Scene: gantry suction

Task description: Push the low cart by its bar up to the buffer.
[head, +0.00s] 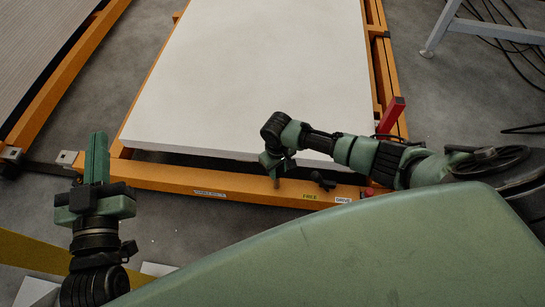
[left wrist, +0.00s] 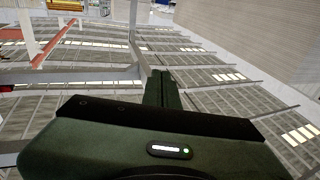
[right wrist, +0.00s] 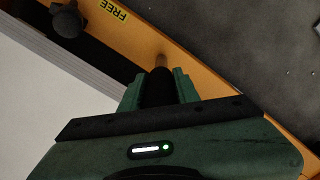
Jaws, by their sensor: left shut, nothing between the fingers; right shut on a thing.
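The low orange cart (head: 165,178) carries a large white slab (head: 250,70) and lies in front of me. My right gripper (head: 275,165) is low over the cart's near orange beam. It is shut on a dark upright grip (right wrist: 157,90) with a brownish end, close to the beam; whether this is the push bar I cannot tell. My left gripper (head: 97,150) is shut and empty, left of the cart's near corner, fingers pointing away from me. Its closed fingers also show in the left wrist view (left wrist: 160,85). I cannot make out the buffer for certain.
A black knob (head: 322,181) sits by a yellow FREE label (head: 310,196) on the beam. A red upright part (head: 390,115) stands at the right side. Another orange frame with a slab (head: 40,50) is at left. Cables (head: 515,60) lie at upper right.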

